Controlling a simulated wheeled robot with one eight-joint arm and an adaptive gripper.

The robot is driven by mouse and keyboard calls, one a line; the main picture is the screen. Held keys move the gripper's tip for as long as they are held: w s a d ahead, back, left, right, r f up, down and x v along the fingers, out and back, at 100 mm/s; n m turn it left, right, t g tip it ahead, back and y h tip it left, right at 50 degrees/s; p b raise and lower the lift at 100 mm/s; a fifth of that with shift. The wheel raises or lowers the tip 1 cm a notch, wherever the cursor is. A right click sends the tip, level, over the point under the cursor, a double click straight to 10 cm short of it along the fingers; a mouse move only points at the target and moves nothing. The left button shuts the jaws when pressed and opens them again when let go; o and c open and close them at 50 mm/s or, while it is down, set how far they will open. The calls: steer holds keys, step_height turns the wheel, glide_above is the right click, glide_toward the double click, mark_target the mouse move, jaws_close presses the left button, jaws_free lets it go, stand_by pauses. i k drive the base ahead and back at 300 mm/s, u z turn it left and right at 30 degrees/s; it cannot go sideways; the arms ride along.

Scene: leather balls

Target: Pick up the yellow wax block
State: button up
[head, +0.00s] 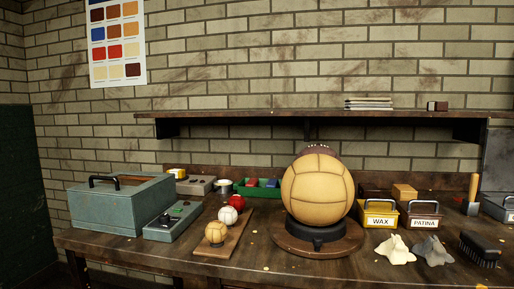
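A yellow-orange block (404,191), which looks like the yellow wax block, shows at the right, behind the handled tins. Its lower part is partly hidden, and I cannot tell what it rests on. In front of it stand a yellow tin labelled WAX (380,220) and a dark tin labelled PATINA (425,223). My gripper is not in view.
A large tan leather ball (317,190) sits on a round stand (317,247) left of the tins. Pale and grey cloths (394,250) and a black brush (480,250) lie in front. A shelf (330,116) hangs above.

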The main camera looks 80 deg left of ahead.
mark_target(179, 173)
steer(key=u, duration=2.85)
